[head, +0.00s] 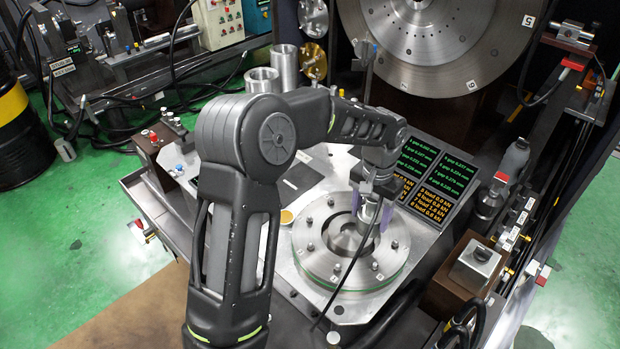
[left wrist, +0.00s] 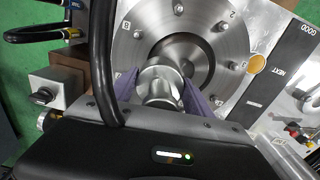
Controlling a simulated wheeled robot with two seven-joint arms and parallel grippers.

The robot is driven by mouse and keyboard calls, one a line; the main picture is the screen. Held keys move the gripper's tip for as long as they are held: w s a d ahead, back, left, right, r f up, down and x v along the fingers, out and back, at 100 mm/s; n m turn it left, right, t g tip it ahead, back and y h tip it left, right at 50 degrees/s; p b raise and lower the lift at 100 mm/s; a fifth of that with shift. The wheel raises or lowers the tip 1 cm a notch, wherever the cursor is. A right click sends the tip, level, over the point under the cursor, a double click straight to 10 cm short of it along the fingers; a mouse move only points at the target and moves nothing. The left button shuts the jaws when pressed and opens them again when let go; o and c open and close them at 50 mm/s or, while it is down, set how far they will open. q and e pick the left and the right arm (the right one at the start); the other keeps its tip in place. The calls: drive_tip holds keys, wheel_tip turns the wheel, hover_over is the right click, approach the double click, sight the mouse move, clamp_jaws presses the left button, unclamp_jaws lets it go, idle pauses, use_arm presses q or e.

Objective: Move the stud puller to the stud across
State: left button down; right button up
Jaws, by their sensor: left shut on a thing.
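My left gripper (head: 374,212) has purple fingers and is shut on the stud puller (head: 368,209), a shiny metal cylinder. In the left wrist view the puller (left wrist: 160,82) sits between the two fingers (left wrist: 160,100). They are over the round steel flange (head: 313,262), which has several studs around its rim and small number tags. The flange also shows in the left wrist view (left wrist: 210,50). I cannot tell whether the puller's lower end touches a stud or the flange, as the fingers and puller hide that spot. My right gripper is not in view.
A dark hose (left wrist: 106,60) passes close to the puller. Screens (head: 436,172) with gap and load readings stand behind the flange on the right. A block with a metal top (head: 476,264) stands to the right. Metal cylinders (head: 262,80) stand at the back left.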

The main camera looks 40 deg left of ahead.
use_arm(q)
drive_tip(key=r+p, duration=0.2)
drive_tip(key=p, duration=0.4)
hover_over(310, 216)
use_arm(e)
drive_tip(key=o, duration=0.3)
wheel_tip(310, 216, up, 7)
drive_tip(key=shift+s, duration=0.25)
use_arm(q)
drive_tip(key=shift+a+f+m, duration=0.1)
drive_tip(key=shift+m, duration=0.3)
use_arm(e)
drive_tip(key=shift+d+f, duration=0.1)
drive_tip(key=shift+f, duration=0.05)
use_arm(q)
drive_tip(key=shift+f, duration=0.2)
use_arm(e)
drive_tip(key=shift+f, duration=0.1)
use_arm(q)
drive_tip(key=shift+f+b, duration=2.2)
drive_tip(key=shift+f, duration=1)
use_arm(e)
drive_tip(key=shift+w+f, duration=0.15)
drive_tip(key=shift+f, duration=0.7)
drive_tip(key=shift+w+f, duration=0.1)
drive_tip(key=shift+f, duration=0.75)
